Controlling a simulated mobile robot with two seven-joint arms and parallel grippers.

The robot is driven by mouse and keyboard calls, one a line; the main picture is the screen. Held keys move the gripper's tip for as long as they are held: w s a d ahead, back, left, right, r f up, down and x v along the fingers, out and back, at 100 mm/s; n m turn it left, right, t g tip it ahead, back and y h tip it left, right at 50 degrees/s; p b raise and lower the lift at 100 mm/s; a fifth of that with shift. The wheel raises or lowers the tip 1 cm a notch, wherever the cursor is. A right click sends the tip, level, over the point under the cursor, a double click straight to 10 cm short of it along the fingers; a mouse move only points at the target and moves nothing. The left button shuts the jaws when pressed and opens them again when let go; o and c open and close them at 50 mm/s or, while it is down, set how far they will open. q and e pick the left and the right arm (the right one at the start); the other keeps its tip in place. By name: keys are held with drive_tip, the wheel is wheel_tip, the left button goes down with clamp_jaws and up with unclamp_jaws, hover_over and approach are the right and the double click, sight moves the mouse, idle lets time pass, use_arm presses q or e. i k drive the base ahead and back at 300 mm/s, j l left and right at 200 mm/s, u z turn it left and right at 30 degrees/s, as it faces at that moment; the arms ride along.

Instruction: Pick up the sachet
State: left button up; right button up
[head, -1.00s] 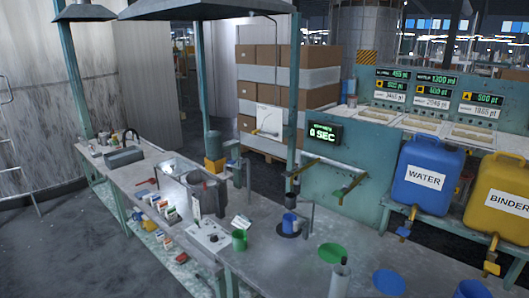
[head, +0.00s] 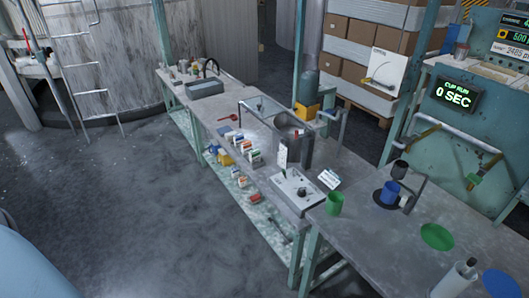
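Several small packets (head: 254,156) with white, orange, green and blue colouring stand in a row along the front edge of the long workbench. More small packets (head: 238,178) sit lower, on the shelf below the bench top. They look like sachets, but I cannot tell which one is the task's sachet. Neither of my grippers is in view.
The concrete floor (head: 150,200) left of the bench is open. A ladder (head: 87,60) stands at the back left.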

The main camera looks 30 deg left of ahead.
sight(255, 154)
drive_tip(key=i+j+z, duration=0.2)
drive_tip(key=j, duration=0.3)
drive_tip(key=j+z, duration=0.2)
drive_tip(key=j, duration=0.35)
drive_tip(key=j+z, duration=0.25)
drive_tip(key=j, duration=0.25)
drive_tip(key=j+z, duration=0.2)
drive_tip(key=j, duration=0.35)
drive_tip(key=j+z, duration=0.2)
drive_tip(key=j, duration=0.35)
drive_tip(key=k+j+z, duration=0.2)
drive_tip(key=j, duration=0.3)
drive_tip(key=k+j+z, duration=0.2)
drive_tip(key=j, duration=0.35)
drive_tip(key=j+z, duration=0.2)
drive_tip(key=j, duration=0.3)
drive_tip(key=k+j+z, duration=0.1)
drive_tip(key=j, duration=0.3)
drive_tip(key=k+j, duration=0.3)
drive_tip(key=j+z, duration=0.05)
drive_tip(key=j, duration=0.05)
